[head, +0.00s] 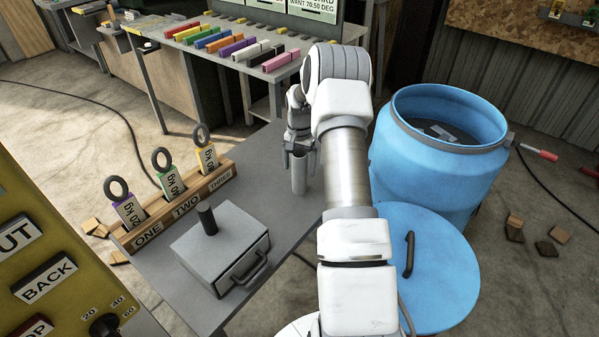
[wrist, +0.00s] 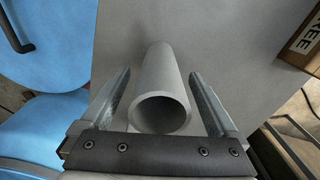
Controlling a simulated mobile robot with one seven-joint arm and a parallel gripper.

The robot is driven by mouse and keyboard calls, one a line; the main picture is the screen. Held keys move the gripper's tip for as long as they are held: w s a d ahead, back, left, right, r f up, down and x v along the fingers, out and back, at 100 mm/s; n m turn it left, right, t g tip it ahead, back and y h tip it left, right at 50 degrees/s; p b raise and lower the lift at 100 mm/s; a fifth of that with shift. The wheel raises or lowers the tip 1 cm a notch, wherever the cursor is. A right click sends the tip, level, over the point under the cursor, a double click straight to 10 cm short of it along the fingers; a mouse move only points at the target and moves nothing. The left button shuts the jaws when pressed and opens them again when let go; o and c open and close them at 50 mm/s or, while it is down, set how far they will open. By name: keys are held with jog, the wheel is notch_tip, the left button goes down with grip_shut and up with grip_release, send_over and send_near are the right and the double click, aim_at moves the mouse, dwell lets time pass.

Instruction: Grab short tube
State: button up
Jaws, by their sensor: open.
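The short tube (head: 299,174) is a plain grey hollow cylinder standing upright on the grey table (head: 290,218) in the head view. In the wrist view the tube (wrist: 165,75) lies between my two fingers, its open end facing the camera. My gripper (head: 299,148) is at the tube's upper part. In the wrist view my gripper (wrist: 160,88) is open, with a finger on each side of the tube and narrow gaps showing. The exact finger height along the tube is hard to tell.
A grey metal box (head: 222,262) with a dark post stands on the table. A wooden rack (head: 180,205) with tagged weights sits at its left. An open blue barrel (head: 425,175) and a blue lid (head: 440,275) are to the right. A bench (head: 225,50) with coloured bars stands behind.

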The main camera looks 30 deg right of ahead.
grip_shut()
dwell(0.4)
jog(key=shift+r, duration=0.2)
